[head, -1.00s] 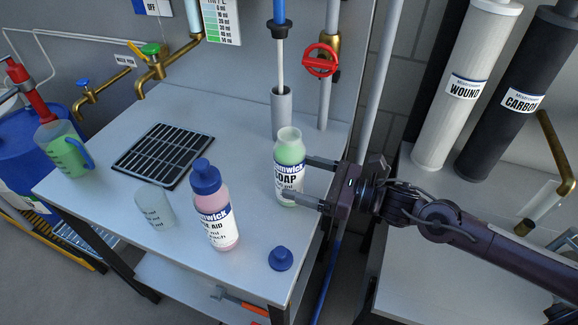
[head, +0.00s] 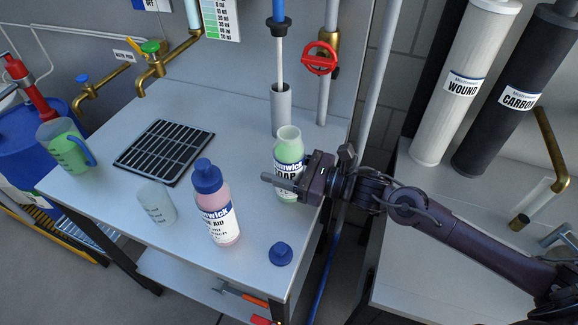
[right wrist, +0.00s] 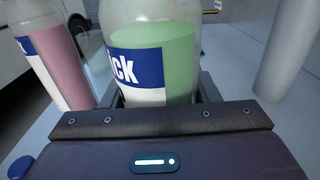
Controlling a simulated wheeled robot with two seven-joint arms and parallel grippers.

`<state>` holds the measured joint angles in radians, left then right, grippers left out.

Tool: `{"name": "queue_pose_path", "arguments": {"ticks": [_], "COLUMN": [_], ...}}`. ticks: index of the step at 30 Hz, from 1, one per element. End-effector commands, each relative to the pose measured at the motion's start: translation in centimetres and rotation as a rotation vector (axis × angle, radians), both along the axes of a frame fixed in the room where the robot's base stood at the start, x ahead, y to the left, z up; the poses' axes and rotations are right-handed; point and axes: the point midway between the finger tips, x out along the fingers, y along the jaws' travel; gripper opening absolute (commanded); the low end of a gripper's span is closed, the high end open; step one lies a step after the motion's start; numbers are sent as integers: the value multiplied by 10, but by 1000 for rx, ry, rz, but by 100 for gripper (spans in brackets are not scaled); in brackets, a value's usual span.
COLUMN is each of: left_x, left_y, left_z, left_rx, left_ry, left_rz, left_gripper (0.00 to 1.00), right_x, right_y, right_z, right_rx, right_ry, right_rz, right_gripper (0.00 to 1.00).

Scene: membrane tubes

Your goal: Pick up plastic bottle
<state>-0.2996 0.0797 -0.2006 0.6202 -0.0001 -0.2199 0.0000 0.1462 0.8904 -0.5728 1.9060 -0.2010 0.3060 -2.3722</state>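The soap bottle (head: 289,148) is clear plastic with green liquid, a blue and white label and an open top. It stands upright on the grey table. My right gripper (head: 290,172) is open around its body, one finger crossing in front of the label. The other finger is mostly hidden behind the bottle. In the right wrist view the bottle (right wrist: 155,60) stands between the two fingers (right wrist: 160,90); I cannot tell whether they touch it. A second plastic bottle (head: 216,212), pink with a blue cap, stands left of it. My left gripper is not in view.
A loose blue cap (head: 280,254) lies near the table's (head: 110,205) front right edge. A clear cup (head: 156,204), a black grate (head: 163,152) and a green jug (head: 65,148) stand farther left. A grey upright tube (head: 281,110) stands just behind the soap bottle.

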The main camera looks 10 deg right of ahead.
Motion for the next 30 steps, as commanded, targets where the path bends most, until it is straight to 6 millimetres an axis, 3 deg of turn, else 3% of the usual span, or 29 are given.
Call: {"name": "queue_pose_path", "arguments": {"ticks": [6,20,30], "left_x": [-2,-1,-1], "left_y": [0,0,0], "left_z": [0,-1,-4], "left_rx": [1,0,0], "left_ry": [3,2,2], "left_rz": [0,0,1], "left_gripper": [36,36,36], "right_x": [0,0,0], "right_y": [0,0,0], "right_z": [2,6,27], "right_rx": [1,2,1], "right_ry": [-3,-5,-6], "right_rz": [0,0,1], "right_gripper": [19,19,19]}}
